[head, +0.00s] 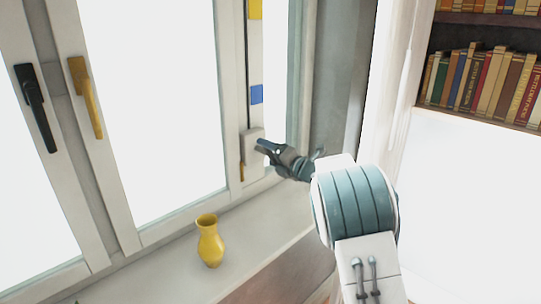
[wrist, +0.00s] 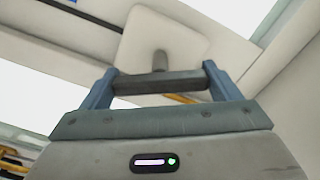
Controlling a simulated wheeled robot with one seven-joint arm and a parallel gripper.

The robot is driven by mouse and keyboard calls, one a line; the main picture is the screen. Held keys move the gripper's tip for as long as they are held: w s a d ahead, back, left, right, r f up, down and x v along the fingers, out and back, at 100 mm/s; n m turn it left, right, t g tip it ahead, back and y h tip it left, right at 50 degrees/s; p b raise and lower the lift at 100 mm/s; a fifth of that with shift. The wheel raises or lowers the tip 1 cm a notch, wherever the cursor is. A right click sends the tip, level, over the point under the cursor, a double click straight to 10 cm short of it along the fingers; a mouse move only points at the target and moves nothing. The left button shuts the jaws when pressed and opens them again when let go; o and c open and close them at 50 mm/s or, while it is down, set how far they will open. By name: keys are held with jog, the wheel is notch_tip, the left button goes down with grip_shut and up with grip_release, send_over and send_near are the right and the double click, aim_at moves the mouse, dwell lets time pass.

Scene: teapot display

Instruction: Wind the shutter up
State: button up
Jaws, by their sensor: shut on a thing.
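A pale winder box (head: 249,143) is fixed low on the window frame in the head view. It also shows in the wrist view as a white plate (wrist: 150,35) with a short dark stem. A dark handle bar (wrist: 158,84) sits at the end of that stem. My gripper (head: 263,147) is at the box from the right. In the wrist view its two blue fingers (wrist: 160,86) are shut on the bar, one at each end. I cannot make out the shutter itself; the panes show only bright white.
A yellow vase (head: 210,241) stands on the sill (head: 160,256), left of and below my gripper. A black window handle (head: 37,108) and a yellow one (head: 86,97) are on the frames at left. A bookshelf (head: 487,83) is at the upper right. Yellow and blue (head: 256,94) patches mark the strip above the box.

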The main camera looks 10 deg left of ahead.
jog(key=shift+m, duration=0.3)
jog(key=m, duration=0.3)
jog(key=shift+m, duration=0.3)
jog(key=m, duration=0.3)
jog(key=shift+d+m, duration=0.1)
jog(key=shift+m, duration=0.2)
jog(key=m+p, duration=0.2)
jog(key=m, duration=0.2)
jog(key=shift+m, duration=0.3)
jog(key=m+p, duration=0.3)
jog(key=m, duration=0.1)
jog(key=shift+r+m, duration=0.1)
jog(key=shift+m, duration=0.2)
jog(key=m+p, duration=0.2)
jog(key=m, duration=0.2)
jog(key=shift+p, duration=0.3)
jog(key=m+p, duration=0.3)
jog(key=m, duration=0.2)
jog(key=shift+r, duration=0.1)
jog(key=m+p, duration=0.2)
jog(key=m, duration=0.2)
jog(key=shift+m+p, duration=1)
jog(key=shift+m, duration=0.8)
